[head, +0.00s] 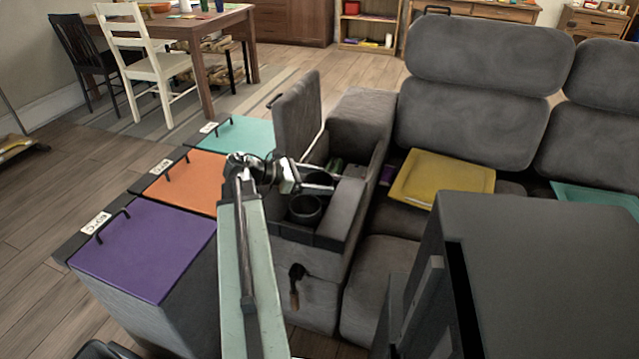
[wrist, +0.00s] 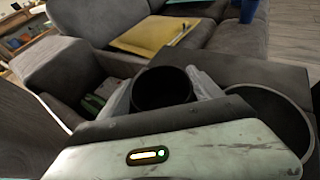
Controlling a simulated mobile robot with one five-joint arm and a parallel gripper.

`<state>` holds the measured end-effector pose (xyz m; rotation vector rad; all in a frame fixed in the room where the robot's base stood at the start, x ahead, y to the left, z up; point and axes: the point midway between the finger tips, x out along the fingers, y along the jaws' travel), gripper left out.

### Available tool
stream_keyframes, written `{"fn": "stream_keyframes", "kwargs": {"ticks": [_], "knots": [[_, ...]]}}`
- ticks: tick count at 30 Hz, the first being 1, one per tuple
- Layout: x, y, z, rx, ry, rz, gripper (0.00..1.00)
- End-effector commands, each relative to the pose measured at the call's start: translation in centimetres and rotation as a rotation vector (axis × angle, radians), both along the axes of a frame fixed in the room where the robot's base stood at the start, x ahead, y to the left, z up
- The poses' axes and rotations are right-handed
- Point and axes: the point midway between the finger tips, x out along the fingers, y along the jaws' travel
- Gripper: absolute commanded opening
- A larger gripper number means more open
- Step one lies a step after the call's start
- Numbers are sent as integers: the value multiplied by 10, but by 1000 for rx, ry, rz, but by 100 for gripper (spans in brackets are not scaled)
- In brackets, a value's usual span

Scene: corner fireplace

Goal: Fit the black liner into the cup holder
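The black liner (wrist: 163,88) is a round, dark cup with an open top. In the wrist view, the pale fingers of my gripper (wrist: 165,95) press against its left and right sides. In the head view, my gripper (head: 296,180) holds the liner (head: 318,181) over the console between the sofa seats and the lidded bins. A round cup holder (head: 305,210) opens in the console just nearer than the liner. In the wrist view, this cup holder (wrist: 270,118) has a grey rim and lies right of the liner. The liner's underside is hidden.
The console lid (head: 298,115) stands raised behind my gripper. Green items (wrist: 95,103) lie in the open compartment beside the liner. Purple (head: 145,248), orange (head: 185,180) and teal (head: 245,138) lids lie to the left.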

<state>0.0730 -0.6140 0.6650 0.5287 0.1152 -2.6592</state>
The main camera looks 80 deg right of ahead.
Motion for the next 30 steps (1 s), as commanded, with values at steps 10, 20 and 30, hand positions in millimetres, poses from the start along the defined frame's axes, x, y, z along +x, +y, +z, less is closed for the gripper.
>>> {"fn": "stream_keyframes", "kwargs": {"ticks": [10,20,30], "knots": [[0,0,4,1,-1,-1,83],[58,26,35,0,-1,3,83],[99,46,50,0,-1,-1,83]]}}
